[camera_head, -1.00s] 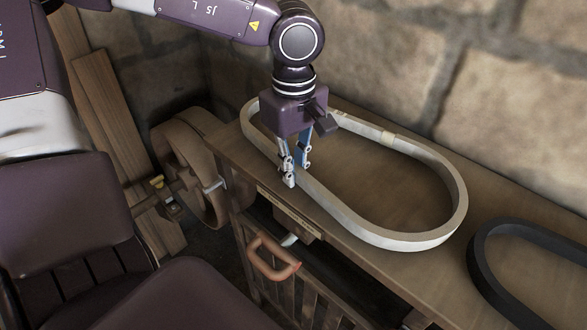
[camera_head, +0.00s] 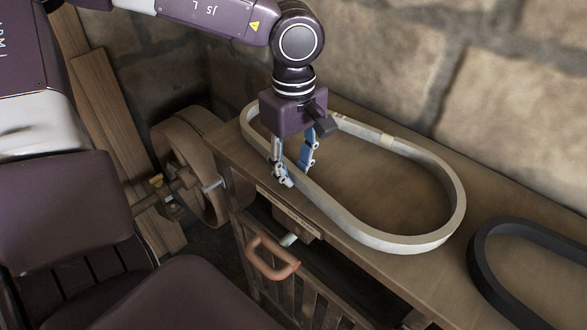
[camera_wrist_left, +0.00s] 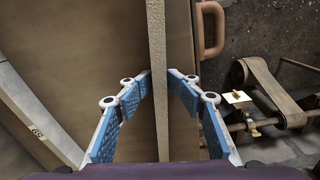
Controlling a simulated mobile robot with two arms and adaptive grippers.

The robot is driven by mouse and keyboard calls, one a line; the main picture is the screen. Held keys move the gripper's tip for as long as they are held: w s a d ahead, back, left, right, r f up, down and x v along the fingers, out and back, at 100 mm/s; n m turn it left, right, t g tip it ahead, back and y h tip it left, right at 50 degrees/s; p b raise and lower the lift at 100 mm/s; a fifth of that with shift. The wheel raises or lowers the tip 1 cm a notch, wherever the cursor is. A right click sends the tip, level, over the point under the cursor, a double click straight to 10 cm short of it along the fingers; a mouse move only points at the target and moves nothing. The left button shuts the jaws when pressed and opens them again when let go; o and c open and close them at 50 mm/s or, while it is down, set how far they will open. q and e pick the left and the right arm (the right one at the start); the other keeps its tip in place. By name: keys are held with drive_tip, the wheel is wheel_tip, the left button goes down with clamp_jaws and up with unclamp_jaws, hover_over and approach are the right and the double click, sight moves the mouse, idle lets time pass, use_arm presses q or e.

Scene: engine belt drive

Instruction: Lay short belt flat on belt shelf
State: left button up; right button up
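A pale loop belt (camera_head: 402,243), the one I take as the short belt, lies flat as a long oval on the wooden shelf (camera_head: 350,180). Its edge rests on the board. My left gripper (camera_head: 292,179) points down over the belt's front run near its left end. The fingers are spread, one on each side of the band. In the left wrist view the band (camera_wrist_left: 158,50) runs between the two fingertips (camera_wrist_left: 158,76), with small gaps. My right gripper is in neither view.
A dark belt (camera_head: 484,262) lies on the same shelf at the right. A stone wall stands close behind. Below the front edge are an orange-brown handle (camera_head: 272,262) and slatted front. A pulley with a belt (camera_head: 190,165) stands to the left.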

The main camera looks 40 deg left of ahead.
use_arm(q)
wheel_tip(320, 180, up, 19)
drive_tip(key=p, duration=0.5)
drive_tip(key=shift+p, duration=0.4)
drive_tip(key=shift+w, duration=0.1)
